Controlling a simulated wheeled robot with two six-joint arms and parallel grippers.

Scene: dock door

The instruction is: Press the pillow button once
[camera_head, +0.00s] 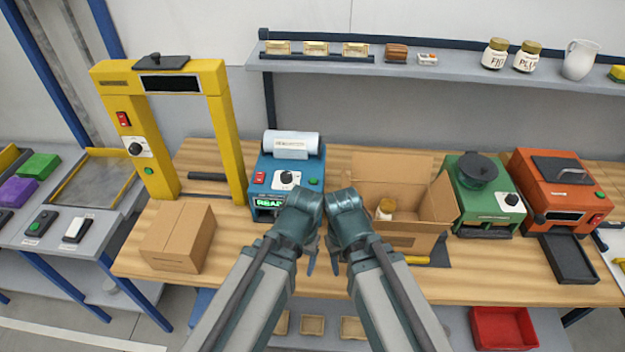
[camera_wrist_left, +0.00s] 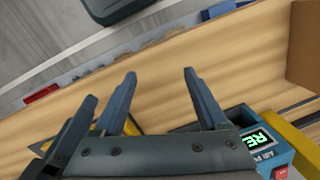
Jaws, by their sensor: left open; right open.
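The blue air pillow machine (camera_head: 268,165) stands on the wooden bench, with a white film roll on top. Its front has a red switch (camera_head: 259,178), a black knob (camera_head: 287,178), a small green button (camera_head: 312,182) and a lit display (camera_head: 270,203) reading READY. My left gripper (camera_head: 311,264) is open and empty, just in front and right of the machine. My right gripper (camera_head: 334,264) is open and empty close beside it. Neither touches the machine. My arms cover its lower right corner.
An open carton (camera_head: 440,205) with a jar inside stands right of the grippers. A closed box (camera_head: 178,238) and a yellow frame (camera_head: 235,140) are at left. Green (camera_head: 490,195) and orange (camera_head: 560,190) machines stand farther right. A shelf (camera_head: 450,75) runs above.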

